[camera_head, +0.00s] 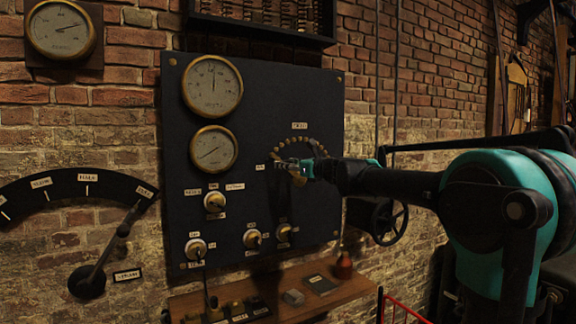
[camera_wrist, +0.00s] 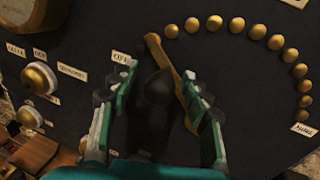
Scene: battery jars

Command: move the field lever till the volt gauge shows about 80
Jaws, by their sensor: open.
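The field lever (camera_wrist: 174,62) is a brass arm on the dark panel (camera_wrist: 250,105), beside an arc of round brass contacts (camera_wrist: 276,42). Its dark knob (camera_wrist: 155,92) is between the fingers of my gripper (camera_wrist: 158,80) in the wrist view. The fingers are open, with a gap on either side of the knob. In the head view my gripper (camera_head: 300,169) covers most of the lever. Two round brass gauges sit on the panel. The upper gauge's (camera_head: 212,86) needle points nearly straight up; the lower gauge's (camera_head: 214,149) needle slants to lower left. I cannot read which shows volts.
Several brass knobs (camera_head: 215,201) are on the panel below the gauges. A wooden shelf (camera_head: 320,302) with small items is under it. A large lever (camera_head: 105,258) with a curved scale stands at left. A handwheel (camera_head: 389,222) is right of the panel.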

